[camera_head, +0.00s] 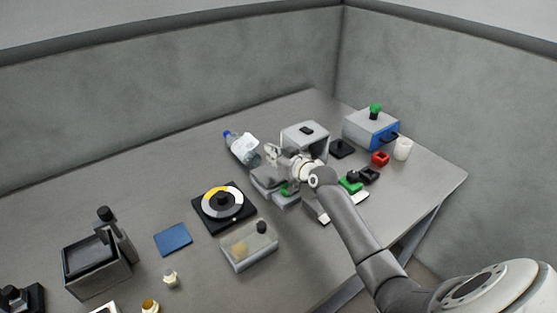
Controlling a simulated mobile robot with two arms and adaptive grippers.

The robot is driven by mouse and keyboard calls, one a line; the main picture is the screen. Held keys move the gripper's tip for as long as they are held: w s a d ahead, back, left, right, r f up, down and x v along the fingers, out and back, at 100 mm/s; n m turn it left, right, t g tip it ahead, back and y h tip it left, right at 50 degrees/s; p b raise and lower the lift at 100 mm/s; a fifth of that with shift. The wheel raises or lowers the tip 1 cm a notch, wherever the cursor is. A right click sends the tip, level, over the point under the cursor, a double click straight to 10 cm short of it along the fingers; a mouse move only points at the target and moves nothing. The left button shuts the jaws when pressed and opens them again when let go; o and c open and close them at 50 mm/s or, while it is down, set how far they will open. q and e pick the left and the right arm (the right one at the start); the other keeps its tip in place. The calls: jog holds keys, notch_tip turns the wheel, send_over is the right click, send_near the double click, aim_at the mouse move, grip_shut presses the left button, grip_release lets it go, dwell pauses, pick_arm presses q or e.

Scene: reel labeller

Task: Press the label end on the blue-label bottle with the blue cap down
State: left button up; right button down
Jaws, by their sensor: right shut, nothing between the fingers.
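A clear bottle with a blue cap (227,134) appears to lie on its side at the back middle of the table, cap toward the upper left. A pale label (244,144) covers its middle; its colour and its end are too small to make out. My right gripper (271,154) is shut and empty, just right of the bottle's lower end. Whether it touches the bottle cannot be told. My right arm comes in from the lower right and hides part of the grey machine behind it. My left gripper is not in view.
A grey box-shaped machine (304,136) stands right behind my gripper. A black plate with a yellow-and-white ring (222,203) and a clear-topped box (249,246) are in front. A blue-fronted box (371,130) and a white cup (403,149) stand at right. The table left of the bottle is clear.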

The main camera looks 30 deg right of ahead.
jog(key=shift+w+d+b, duration=0.15)
jog(key=shift+d+b, duration=0.4)
jog(key=shift+d, duration=0.05)
dwell(0.9)
dwell(0.3)
jog(key=shift+f+p+v, duration=0.15)
jog(key=shift+p+v, duration=0.25)
jog(key=shift+v, duration=0.3)
jog(key=shift+f+p+v, duration=0.15)
jog(key=shift+p+v, duration=0.2)
jog(key=shift+v, duration=0.3)
jog(key=shift+f+p+v, duration=0.2)
jog(key=shift+p+v, duration=0.1)
jog(key=shift+v, duration=0.55)
jog(key=shift+f+p+v, duration=0.2)
jog(key=shift+p+v, duration=0.05)
jog(key=shift+v, duration=0.55)
